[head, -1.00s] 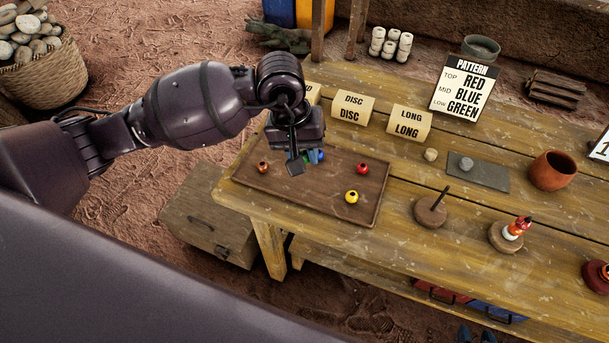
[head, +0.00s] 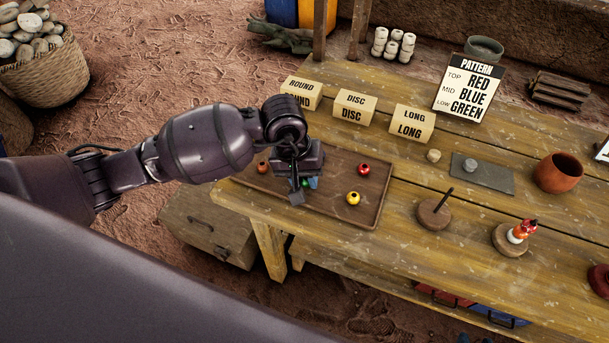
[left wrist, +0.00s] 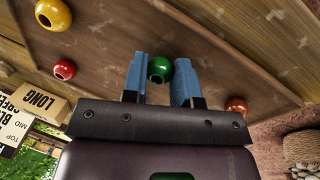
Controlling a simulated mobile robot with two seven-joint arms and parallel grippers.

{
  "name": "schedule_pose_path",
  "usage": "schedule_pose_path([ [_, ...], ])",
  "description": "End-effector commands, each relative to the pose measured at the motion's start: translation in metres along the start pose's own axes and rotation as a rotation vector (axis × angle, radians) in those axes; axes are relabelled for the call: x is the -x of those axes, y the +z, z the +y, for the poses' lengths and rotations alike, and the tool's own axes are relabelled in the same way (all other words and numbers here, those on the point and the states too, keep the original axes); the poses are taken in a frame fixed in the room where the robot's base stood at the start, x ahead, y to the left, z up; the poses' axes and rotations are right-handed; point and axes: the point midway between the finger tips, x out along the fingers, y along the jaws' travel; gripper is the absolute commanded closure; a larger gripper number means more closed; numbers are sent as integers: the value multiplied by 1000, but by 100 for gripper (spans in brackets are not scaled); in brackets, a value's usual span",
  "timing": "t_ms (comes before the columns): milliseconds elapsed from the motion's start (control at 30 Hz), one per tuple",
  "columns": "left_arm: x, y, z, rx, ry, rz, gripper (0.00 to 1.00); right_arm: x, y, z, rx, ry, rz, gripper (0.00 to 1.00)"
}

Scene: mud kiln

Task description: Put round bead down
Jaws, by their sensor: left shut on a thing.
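My left gripper (head: 304,185) is over the brown wooden tray (head: 334,214) on the table. Its blue fingers are shut on a green round bead (left wrist: 160,69), which shows between them in the left wrist view. In the head view the bead is mostly hidden by the gripper. A red bead (head: 364,169), a yellow bead (head: 353,198) and an orange bead (head: 263,168) lie apart on the tray. They also show in the left wrist view. I cannot tell whether the green bead touches the tray. My right gripper is not in view.
Boxes labelled ROUND (head: 301,91), DISC (head: 354,106) and LONG (head: 411,124) stand behind the tray. To the right are an empty peg stand (head: 434,215), a stand with stacked beads (head: 509,240), a clay pot (head: 558,172) and a pattern sign (head: 468,88).

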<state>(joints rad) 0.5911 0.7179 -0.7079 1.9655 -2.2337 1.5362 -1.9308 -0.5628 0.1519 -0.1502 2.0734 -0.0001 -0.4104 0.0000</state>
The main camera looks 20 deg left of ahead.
Motion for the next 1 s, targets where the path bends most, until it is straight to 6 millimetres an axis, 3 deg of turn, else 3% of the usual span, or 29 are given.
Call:
schedule_pose_path([
  [600, -17, 2, -4, 3, -4, -8, 95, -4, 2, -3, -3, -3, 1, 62],
  [633, -18, 2, -5, 3, -5, -9, 69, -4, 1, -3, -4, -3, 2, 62],
  [667, -18, 2, -5, 4, -5, -9, 64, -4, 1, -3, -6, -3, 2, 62],
  [1000, -22, 3, -7, 5, -9, -14, 63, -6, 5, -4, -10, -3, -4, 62],
])
